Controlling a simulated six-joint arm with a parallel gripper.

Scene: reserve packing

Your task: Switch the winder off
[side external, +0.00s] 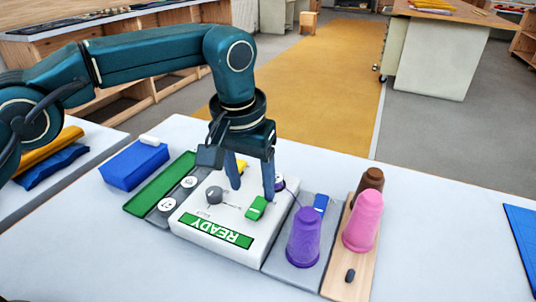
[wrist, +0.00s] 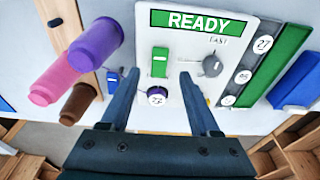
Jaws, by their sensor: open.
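The winder is a white box (side external: 185,226) on the table with a green READY panel (side external: 216,231). A green switch (side external: 256,208) sits on its top face; the wrist view also shows this switch (wrist: 159,62). A grey round knob (side external: 214,195) is on the same face, and it shows in the wrist view (wrist: 212,66) too. My gripper (side external: 252,192) is open and empty, pointing down above the winder. In the wrist view its fingertips (wrist: 159,73) are spread, with the switch between them and the knob just outside one finger. I cannot tell whether a finger touches the winder.
A purple cone (side external: 303,238) stands on a grey base beside the winder. A pink cone (side external: 363,220) and a brown cone (side external: 371,180) stand on a wooden board. A small purple bobbin (wrist: 157,96) is near the switch. A blue box (side external: 134,165) lies at left.

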